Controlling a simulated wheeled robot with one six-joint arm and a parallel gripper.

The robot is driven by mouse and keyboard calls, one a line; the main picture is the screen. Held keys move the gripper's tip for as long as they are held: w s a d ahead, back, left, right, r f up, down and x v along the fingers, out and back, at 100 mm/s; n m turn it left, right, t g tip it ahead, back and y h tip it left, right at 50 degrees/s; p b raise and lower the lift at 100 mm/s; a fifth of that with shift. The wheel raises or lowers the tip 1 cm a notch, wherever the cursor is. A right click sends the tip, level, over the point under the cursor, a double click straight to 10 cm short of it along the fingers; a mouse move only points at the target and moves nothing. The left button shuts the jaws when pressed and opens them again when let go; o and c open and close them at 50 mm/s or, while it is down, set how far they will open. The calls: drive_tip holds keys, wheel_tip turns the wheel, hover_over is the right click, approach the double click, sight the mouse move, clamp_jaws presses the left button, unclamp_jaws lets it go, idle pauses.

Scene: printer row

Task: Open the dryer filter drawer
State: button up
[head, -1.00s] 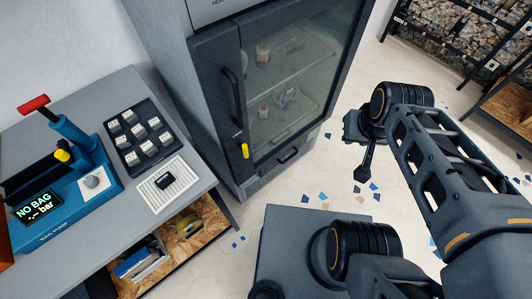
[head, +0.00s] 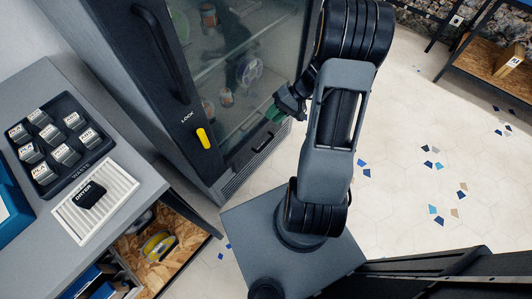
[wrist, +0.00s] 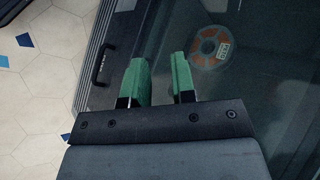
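The dryer is a dark tall cabinet with a glass door (head: 215,60). Its filter drawer, low on the front, has a small black bar handle (head: 265,142) and looks closed. The handle also shows in the wrist view (wrist: 101,63), left of my fingers. My gripper (head: 277,112) is in front of the dryer's lower glass, close above the drawer handle and partly hidden by my own arm. In the wrist view its two green fingers (wrist: 159,64) are apart with nothing between them. The handle is not between them.
A yellow lock lever (head: 203,138) and a long door handle (head: 160,50) are on the dryer door. At left, a grey bench (head: 140,165) holds a black tray (head: 75,135) and a white slotted pad (head: 72,218) with a black piece labelled DRYER. Floor at right is clear.

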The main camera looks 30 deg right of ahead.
drive_tip(key=d+f+m+t+y+b, duration=0.25)
drive_tip(key=d+f+b, duration=0.2)
drive_tip(key=f, duration=0.85)
drive_tip(key=m+t+b, duration=0.3)
drive_tip(key=t+b, duration=0.2)
drive_tip(key=t, duration=0.3)
approach(267, 144)
drive_tip(key=shift+m+g+h, duration=0.25)
drive_tip(key=b+x, duration=0.2)
drive_tip(key=x, duration=0.8)
drive_tip(key=shift+w+a, duration=0.2)
drive_tip(key=shift+a, duration=0.1)
drive_tip(key=shift+c, duration=0.2)
clamp_jaws()
drive_tip(key=shift+r, duration=0.1)
